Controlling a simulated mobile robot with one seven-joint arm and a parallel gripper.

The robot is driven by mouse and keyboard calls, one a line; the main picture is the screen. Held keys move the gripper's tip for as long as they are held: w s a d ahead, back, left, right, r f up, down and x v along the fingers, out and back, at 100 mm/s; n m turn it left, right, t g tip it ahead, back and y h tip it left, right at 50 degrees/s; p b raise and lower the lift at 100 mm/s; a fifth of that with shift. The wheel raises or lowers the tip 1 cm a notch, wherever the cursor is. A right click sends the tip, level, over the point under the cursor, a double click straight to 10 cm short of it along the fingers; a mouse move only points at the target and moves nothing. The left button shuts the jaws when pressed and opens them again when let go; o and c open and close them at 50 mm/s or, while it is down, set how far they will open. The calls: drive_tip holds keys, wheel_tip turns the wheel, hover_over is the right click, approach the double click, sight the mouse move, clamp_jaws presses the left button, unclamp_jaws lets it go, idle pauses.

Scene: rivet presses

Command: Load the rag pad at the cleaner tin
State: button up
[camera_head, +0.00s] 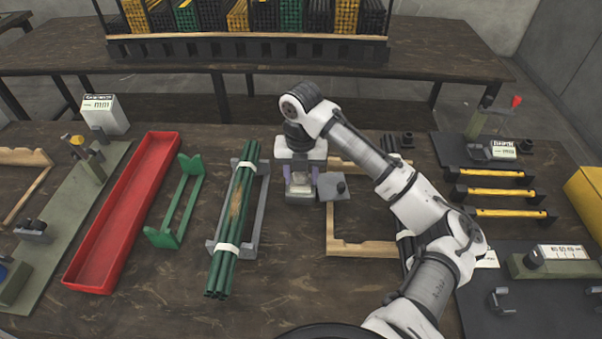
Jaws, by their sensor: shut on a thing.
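My gripper (300,172) points down at the middle of the table. Its fingers are shut on a small pale brownish pad (300,179), apparently the rag pad, mostly hidden between them. A small grey box with a pale label (300,194), apparently the cleaner tin, is directly below the gripper. I cannot tell whether the pad touches it. A bundle of green rods (232,225) with white bands and a rusty brown patch lies left of the tin.
The bundle rests on a grey cradle (257,222). A green stand (178,205) and a long red tray (125,215) are farther left. A wooden frame (375,249) and yellow bars (495,192) lie to the right. The front middle table is clear.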

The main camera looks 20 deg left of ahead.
drive_tip(key=shift+r+p, duration=2.5)
drive_tip(key=shift+r, duration=1)
drive_tip(key=shift+f, duration=0.1)
